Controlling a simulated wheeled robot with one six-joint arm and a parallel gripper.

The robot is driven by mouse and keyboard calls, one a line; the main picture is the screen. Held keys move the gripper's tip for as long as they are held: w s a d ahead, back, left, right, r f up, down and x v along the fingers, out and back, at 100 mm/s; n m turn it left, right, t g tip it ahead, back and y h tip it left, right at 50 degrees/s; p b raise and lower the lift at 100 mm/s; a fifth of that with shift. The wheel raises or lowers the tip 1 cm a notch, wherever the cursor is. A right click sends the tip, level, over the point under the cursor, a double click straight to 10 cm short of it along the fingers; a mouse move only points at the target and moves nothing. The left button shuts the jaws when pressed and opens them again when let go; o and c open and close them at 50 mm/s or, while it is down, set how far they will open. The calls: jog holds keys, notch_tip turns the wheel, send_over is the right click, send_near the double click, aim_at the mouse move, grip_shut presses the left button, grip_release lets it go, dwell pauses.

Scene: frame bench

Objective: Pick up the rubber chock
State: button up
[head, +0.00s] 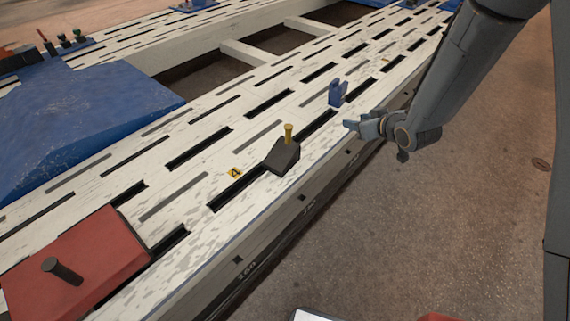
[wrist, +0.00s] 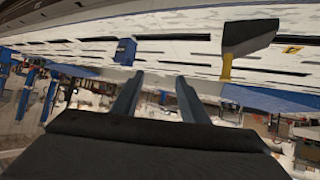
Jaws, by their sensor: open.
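The rubber chock (head: 283,158) appears to be the black wedge-shaped block on the pale slotted bench top, with a brass-yellow peg (head: 288,134) standing up from it. In the tilted wrist view the dark block (wrist: 248,38) is at the upper right, with its yellow peg (wrist: 226,66) pointing down in the picture. My gripper (head: 348,124) is at the bench's right edge, to the right of the chock and apart from it. In the wrist view its two fingers (wrist: 159,76) are spread, with nothing between them.
A small blue bracket (head: 338,92) stands on the bench close to my gripper; it also shows in the wrist view (wrist: 125,51). A yellow number tag (head: 235,173) lies left of the chock. A red block (head: 85,262) with a dark peg sits at lower left.

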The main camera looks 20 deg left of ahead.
jog(key=a+f+n+y+b, duration=0.2)
jog(key=a+f+y+b, duration=0.15)
jog(key=a+f, duration=0.4)
jog(key=n+g+y+b, duration=0.2)
jog(key=y+b, duration=0.2)
jog(key=y, duration=0.2)
send_near(289, 135)
jog(key=w+a+f, duration=0.2)
jog(key=a, duration=0.1)
jog(key=x, duration=0.5)
jog(key=b+x, duration=0.1)
jog(key=x, duration=0.1)
jog(key=shift+w+a+r, duration=0.1)
jog(key=shift+w+r, duration=0.05)
jog(key=shift+r, duration=0.2)
grip_shut()
jog(key=shift+r, duration=0.1)
